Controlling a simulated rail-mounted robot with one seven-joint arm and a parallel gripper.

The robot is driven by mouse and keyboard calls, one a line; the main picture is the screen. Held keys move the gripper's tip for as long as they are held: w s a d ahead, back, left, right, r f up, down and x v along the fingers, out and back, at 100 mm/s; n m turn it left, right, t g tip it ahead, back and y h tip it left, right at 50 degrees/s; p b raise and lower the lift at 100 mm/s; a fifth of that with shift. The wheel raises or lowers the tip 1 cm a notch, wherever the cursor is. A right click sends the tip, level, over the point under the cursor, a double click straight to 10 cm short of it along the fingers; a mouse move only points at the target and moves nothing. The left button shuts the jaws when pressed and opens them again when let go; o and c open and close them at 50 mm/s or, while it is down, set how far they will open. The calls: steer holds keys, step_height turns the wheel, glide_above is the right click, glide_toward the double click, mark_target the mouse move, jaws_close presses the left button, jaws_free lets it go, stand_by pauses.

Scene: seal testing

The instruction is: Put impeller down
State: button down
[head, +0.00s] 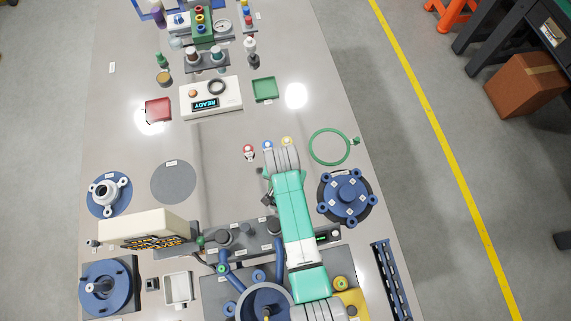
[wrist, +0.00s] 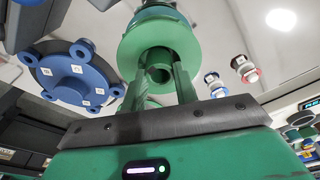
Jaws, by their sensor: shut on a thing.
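In the wrist view my gripper (wrist: 158,88) is shut on a green part with a round disc and a hollow hub, which I take to be the impeller (wrist: 150,38). The two green fingers stand on either side of the hub. In the head view my arm covers most of the gripper and the impeller, near the middle of the bench. I cannot tell whether the impeller touches the bench. A bare grey round pad (head: 173,182) lies to the left of my arm. A blue round pad (head: 107,209) farther left carries a pale lobed part (head: 106,191).
A blue lobed housing (head: 346,196) stands close to the right of my arm, with a green ring (head: 329,147) behind it. Small red, blue and yellow-topped pieces, including a red one (head: 249,152), stand beyond the arm. A cream box (head: 145,226) stands front left.

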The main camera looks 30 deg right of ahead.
steer(key=shift+f+b, duration=0.5)
steer(key=shift+f, duration=1.3)
steer(key=shift+f, duration=0.1)
steer(key=c, duration=1.1)
jaws_free()
steer(key=r+p, duration=0.1)
steer(key=r, duration=0.3)
steer(key=r+p, duration=0.1)
steer(key=r, duration=0.3)
steer(key=s+a+r+p, duration=0.1)
steer(key=r, duration=0.3)
steer(key=shift+r, duration=0.1)
